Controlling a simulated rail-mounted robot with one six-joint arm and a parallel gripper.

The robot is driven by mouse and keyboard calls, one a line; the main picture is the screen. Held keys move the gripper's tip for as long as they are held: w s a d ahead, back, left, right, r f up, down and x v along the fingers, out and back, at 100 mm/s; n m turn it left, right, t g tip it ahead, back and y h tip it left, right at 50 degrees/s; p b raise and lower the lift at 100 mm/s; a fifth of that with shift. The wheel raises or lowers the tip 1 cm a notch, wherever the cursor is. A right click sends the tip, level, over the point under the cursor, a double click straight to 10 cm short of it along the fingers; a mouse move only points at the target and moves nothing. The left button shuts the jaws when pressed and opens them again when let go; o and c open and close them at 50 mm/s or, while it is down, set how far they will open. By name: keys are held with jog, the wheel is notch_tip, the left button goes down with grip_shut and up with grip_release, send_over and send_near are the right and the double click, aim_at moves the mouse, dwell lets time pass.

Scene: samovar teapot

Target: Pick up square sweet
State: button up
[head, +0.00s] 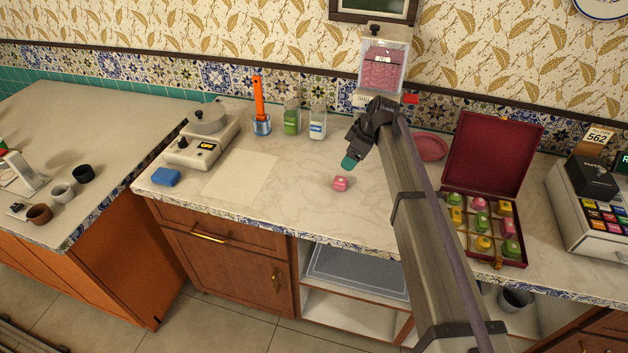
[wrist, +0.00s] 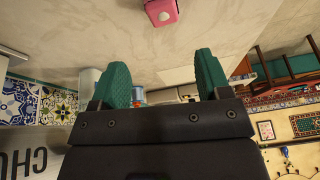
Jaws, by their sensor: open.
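A pink square sweet (head: 341,184) with a pale spot on top sits alone on the marble counter. It also shows at the top edge of the wrist view (wrist: 161,11), partly cut off. My gripper (head: 350,161) is above and just behind the sweet in the head view, apart from it. In the wrist view the two green fingers (wrist: 160,85) are spread wide with nothing between them. An open red box (head: 487,215) on the right holds several pink, yellow and green sweets in compartments.
A dispenser (head: 383,68) with pink contents and a pink plate (head: 431,147) stand behind my arm. Two jars (head: 291,118), an orange-handled tool (head: 259,100), a scale (head: 203,141), a paper sheet (head: 240,177) and a blue sponge (head: 166,177) are to the left. The counter around the sweet is clear.

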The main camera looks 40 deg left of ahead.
aim_at(342, 180)
jog(key=shift+n, duration=0.7)
jog(key=f+b, duration=0.5)
jog(key=shift+s+d, duration=0.25)
jog(key=shift+s, duration=0.05)
jog(key=shift+s+a, duration=0.1)
jog(key=shift+a, duration=0.15)
jog(key=b+x, duration=0.5)
jog(key=shift+f, duration=0.2)
jog(key=shift+r, duration=0.25)
jog(key=c, duration=1)
